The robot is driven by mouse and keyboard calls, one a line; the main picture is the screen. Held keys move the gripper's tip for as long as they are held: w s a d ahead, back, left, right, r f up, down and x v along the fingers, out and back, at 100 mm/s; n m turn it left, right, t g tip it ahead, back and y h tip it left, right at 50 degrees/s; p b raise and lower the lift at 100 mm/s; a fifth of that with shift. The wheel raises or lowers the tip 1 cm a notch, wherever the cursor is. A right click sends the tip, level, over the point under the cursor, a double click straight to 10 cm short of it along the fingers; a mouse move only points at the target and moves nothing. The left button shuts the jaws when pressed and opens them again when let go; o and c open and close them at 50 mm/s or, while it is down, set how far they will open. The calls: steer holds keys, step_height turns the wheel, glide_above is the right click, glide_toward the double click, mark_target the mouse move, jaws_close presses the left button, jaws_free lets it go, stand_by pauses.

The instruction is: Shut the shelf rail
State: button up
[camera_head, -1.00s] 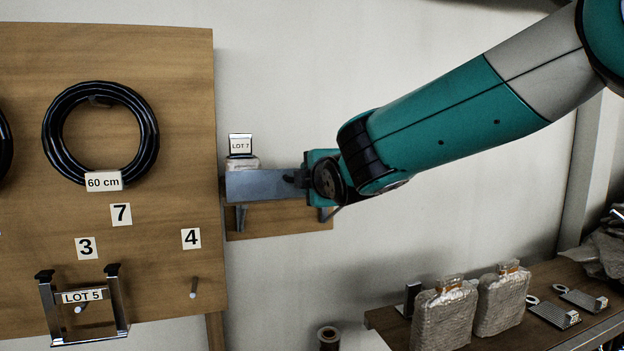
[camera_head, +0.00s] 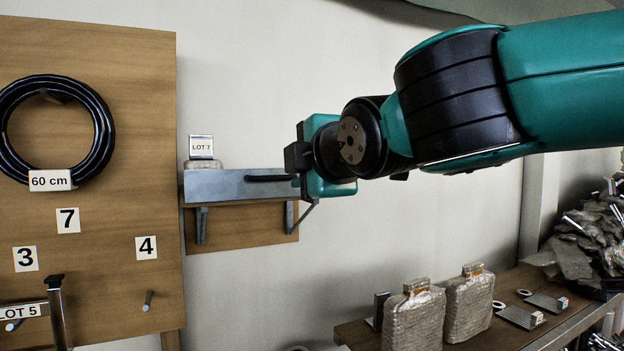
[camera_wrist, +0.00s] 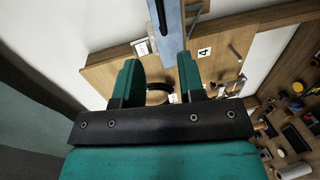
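The shelf rail (camera_head: 225,186) is a grey metal strip along the front of a small wall shelf, with a dark bar handle (camera_head: 268,178) toward its right end. Its right end is partly hidden by my gripper. In the wrist view the grey rail (camera_wrist: 171,28) runs down from the top, with its dark handle (camera_wrist: 161,14) on the left side. My gripper (camera_wrist: 159,72) is open, its two teal fingers apart with nothing held between them. In the head view my gripper (camera_head: 318,160) is just right of the handle; contact cannot be told.
A LOT 7 card (camera_head: 201,146) stands behind the rail. The wooden pegboard (camera_head: 120,200) with a black hose coil (camera_head: 100,150) is left of the shelf. Wrapped bottles (camera_head: 415,318) stand on a bench (camera_head: 352,336) below right. The wall between shelf and bench is clear.

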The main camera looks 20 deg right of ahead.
steer(key=shift+s+r+p, duration=0.2)
steer(key=shift+s+p, duration=0.4)
steer(key=shift+p, duration=1.2)
steer(key=shift+s+r+p, duration=0.15)
steer(key=shift+s+p, duration=0.45)
steer(key=shift+p, duration=1.15)
